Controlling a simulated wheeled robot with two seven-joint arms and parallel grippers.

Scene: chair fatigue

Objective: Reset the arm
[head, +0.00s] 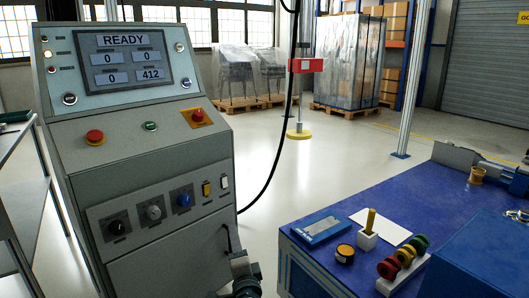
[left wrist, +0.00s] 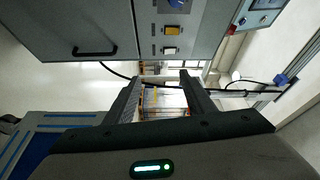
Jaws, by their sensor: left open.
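The grey control console (head: 150,150) stands at the left in the head view. Its screen (head: 124,58) reads READY, with 0, 0, 0 and 412. Below are a red mushroom button (head: 95,137), a small green button (head: 149,126) and a red button on a yellow base (head: 197,116). Lower sit black, grey and blue knobs (head: 184,200), a yellow switch (head: 206,188) and a white switch (head: 225,182). My left gripper (head: 243,266) is low by the console's right edge. In the left wrist view its jaws (left wrist: 162,84) are open and empty, with the yellow switch (left wrist: 173,30) and white switch (left wrist: 170,51) beyond. My right gripper is out of view.
A blue-topped bench (head: 440,200) at the right holds a blue case (head: 320,228), a white block and coloured rolls (head: 405,257). A post with a red block (head: 305,65) and yellow disc (head: 299,134) stands behind. A black cable (head: 284,130) hangs between.

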